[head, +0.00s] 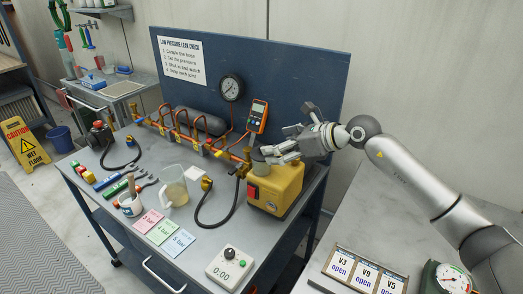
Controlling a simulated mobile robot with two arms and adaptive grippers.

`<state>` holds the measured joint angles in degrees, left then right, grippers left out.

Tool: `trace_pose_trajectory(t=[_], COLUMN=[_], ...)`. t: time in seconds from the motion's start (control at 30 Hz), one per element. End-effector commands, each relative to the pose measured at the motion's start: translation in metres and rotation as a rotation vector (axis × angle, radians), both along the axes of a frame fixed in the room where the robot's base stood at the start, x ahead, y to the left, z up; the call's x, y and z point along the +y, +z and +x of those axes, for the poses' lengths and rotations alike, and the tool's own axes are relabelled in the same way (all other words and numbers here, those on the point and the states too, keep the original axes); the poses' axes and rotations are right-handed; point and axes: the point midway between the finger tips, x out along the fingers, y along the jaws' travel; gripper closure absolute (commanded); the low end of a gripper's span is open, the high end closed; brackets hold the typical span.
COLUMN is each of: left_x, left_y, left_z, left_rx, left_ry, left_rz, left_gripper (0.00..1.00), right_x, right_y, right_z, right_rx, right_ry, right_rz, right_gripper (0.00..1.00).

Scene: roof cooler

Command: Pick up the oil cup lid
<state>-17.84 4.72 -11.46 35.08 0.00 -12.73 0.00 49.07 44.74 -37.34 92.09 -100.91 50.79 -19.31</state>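My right gripper (274,153) reaches in from the right and is over the yellow pump box (277,187) on the blue-grey bench. Its fingertips are at a small grey-green round cup-like piece (259,160) on top of the box's left end. That piece may be the oil cup with its lid, but lid and cup cannot be told apart at this size. The fingers partly cover it, and I cannot tell whether they grip it. My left gripper is not in view.
A blue panel (300,75) stands close behind the gripper. Orange piping with a handheld meter (258,116) is to the left. A clear jug (174,186), coloured cards (164,232) and a timer (230,268) are on the bench. A valve sign (362,270) is at front right.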

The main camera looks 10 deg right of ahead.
Motion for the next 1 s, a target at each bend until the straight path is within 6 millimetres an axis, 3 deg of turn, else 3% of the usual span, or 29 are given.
trace_pose_trajectory(t=[0.27,0.67,1.0], left_x=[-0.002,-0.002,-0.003], left_y=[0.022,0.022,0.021], left_z=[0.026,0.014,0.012], left_rx=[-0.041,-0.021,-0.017], left_ry=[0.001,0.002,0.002], left_rz=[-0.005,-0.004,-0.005], left_gripper=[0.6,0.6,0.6], right_x=[0.027,0.034,0.034], right_y=[-0.012,-0.022,-0.021], right_z=[0.023,0.032,0.032], right_rx=[0.002,0.0,0.0], right_ry=[0.001,0.0,0.0], right_rz=[0.005,0.001,0.002], right_gripper=[0.13,0.14,0.58])
